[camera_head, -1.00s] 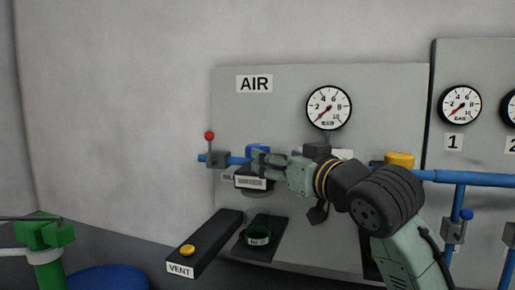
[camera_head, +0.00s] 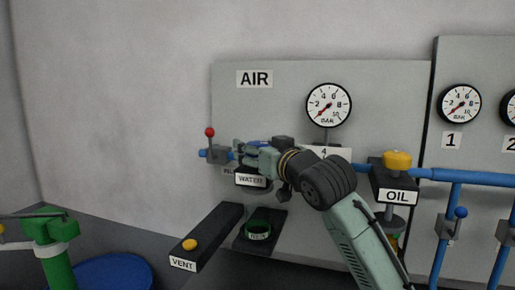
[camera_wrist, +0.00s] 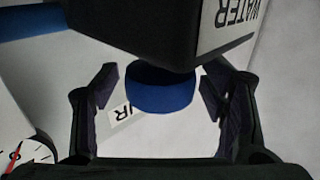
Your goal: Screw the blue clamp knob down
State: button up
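The blue clamp knob (camera_wrist: 160,92) shows as a short blue cylinder in the wrist view, partly covered by the dark box labelled WATER (camera_wrist: 180,30). My gripper (camera_wrist: 158,98) is open, with one finger on each side of the knob and a narrow gap at each side. Whether the fingers are level with the knob in depth is hard to tell. In the head view my gripper (camera_head: 243,151) is at the WATER box (camera_head: 252,181), and only a little blue of the knob (camera_head: 263,143) shows among the fingers.
A red-tipped lever (camera_head: 209,132) on the blue pipe stands just left of my gripper. The VENT arm (camera_head: 205,242) and a dark shelf with a green ring (camera_head: 258,229) project below. The OIL box (camera_head: 397,197) with a yellow knob (camera_head: 397,160) is right of my arm.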

jog(key=c, duration=1.1)
jog(key=shift+o, duration=0.2)
jog(key=shift+a+m+h+b, duration=0.1)
jog(key=shift+m+h+b, duration=0.2)
jog(key=shift+h, duration=0.1)
